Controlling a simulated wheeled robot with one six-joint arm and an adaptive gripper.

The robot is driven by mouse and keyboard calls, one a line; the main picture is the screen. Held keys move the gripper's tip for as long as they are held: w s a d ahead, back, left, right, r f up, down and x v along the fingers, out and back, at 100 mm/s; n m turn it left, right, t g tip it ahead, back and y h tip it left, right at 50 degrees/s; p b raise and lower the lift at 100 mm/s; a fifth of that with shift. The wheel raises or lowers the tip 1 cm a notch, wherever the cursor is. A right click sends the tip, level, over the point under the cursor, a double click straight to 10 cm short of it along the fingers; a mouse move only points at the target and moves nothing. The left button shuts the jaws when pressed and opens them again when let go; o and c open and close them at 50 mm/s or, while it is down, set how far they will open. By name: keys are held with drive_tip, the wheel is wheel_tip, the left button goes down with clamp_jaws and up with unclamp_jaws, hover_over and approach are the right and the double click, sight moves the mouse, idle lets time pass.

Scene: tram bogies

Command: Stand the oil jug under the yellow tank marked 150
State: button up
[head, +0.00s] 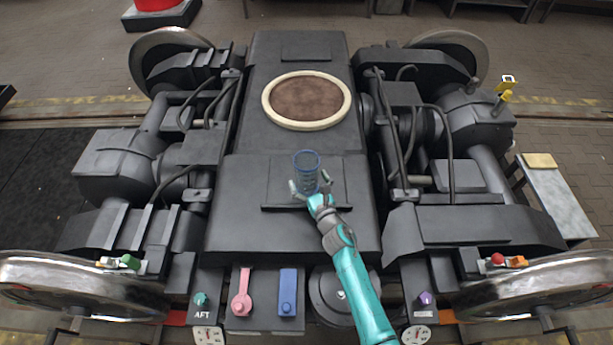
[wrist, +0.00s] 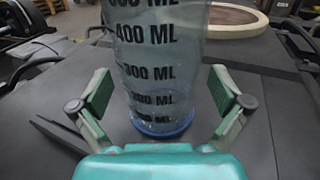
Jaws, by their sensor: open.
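A clear measuring jug (head: 306,161) with a blue rim and base stands upright on the dark grey bogie plate. In the wrist view the jug (wrist: 155,75) fills the middle, with black ML marks and its blue base on the plate; its top is cut off. My gripper (head: 309,183) is open, with one finger on each side of the jug's lower part. In the wrist view gaps show between the pads and the jug. A small yellow fitting (head: 506,96) with a pale square top stands on the right axle housing. I see no tank marked 150.
A round brown recess with a cream ring (head: 348,101) lies behind the jug. Black hoses and housings flank the central plate. A grey bench (head: 555,200) with a tan pad stands at right. Pink (head: 241,293) and blue (head: 288,293) pieces sit at the front.

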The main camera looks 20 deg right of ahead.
drive_tip(key=shift+w, duration=0.6)
drive_tip(key=c, duration=1.3)
drive_tip(key=shift+r, duration=0.15)
